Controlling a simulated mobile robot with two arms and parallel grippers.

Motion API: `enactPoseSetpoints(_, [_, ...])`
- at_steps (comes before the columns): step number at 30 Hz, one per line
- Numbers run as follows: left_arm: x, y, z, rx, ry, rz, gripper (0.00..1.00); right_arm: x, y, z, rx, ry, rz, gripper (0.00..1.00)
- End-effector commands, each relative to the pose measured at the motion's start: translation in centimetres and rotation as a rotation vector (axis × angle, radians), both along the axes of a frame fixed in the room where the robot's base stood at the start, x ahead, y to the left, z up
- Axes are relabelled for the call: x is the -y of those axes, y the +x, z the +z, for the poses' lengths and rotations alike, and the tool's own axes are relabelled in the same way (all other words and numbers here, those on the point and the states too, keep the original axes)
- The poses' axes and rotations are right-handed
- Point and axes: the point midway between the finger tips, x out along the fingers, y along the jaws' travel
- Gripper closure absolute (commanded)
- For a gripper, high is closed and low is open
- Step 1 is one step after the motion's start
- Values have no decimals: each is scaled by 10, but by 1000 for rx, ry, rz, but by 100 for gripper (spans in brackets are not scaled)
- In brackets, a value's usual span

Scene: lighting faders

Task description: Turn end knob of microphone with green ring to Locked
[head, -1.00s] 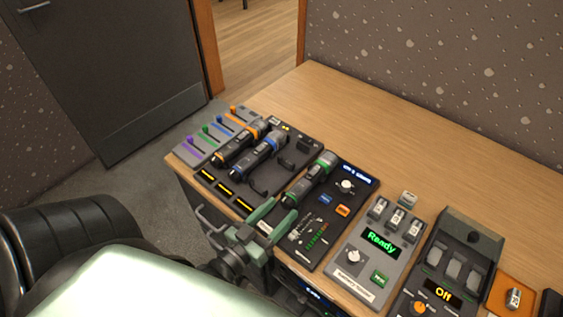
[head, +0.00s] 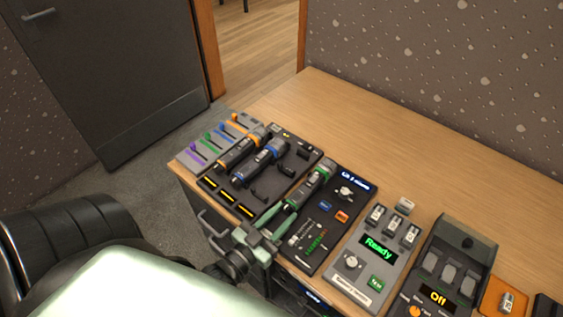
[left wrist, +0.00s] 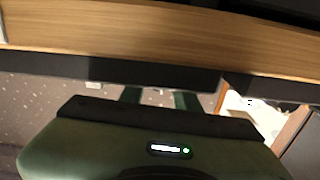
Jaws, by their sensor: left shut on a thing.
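The microphone with the green ring (head: 318,179) lies tilted along the dark panel at the middle of the head view, its ringed head end away from me. Its near end, with the end knob, is at my left gripper (head: 284,214). The green fingers are shut on that end and hide most of the knob, so I cannot read its setting. In the left wrist view the two fingers (left wrist: 158,97) point to the desk edge; the microphone is not seen there. My right gripper is not in view.
Microphones with an orange ring (head: 239,150) and a blue ring (head: 262,161) lie in the cradle to the left. Colored faders (head: 209,142) are beyond them. A grey box reading Ready (head: 377,249) stands to the right. The desk (head: 380,135) behind is clear.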

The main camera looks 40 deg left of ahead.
Motion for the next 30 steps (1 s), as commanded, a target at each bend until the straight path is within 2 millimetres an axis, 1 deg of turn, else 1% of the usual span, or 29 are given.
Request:
enactPoseSetpoints(1, [0,0,6,4,62,3,100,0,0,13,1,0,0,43])
enactPoseSetpoints(3, [0,0,4,10,140,2,100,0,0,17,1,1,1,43])
enactPoseSetpoints(6, [0,0,2,16,208,1,100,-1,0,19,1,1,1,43])
enactPoseSetpoints(15, [0,0,0,19,225,0,100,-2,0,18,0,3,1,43])
enactPoseSetpoints(16, [0,0,0,18,225,0,66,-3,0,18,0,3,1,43])
enactPoseSetpoints(17, [0,0,0,18,225,0,57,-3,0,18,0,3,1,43])
enactPoseSetpoints(18, [0,0,0,18,224,0,46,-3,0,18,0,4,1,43])
enactPoseSetpoints(27, [0,0,0,18,223,-1,46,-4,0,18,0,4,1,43])
enactPoseSetpoints(30, [0,-6,-1,16,223,-1,46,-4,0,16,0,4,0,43])
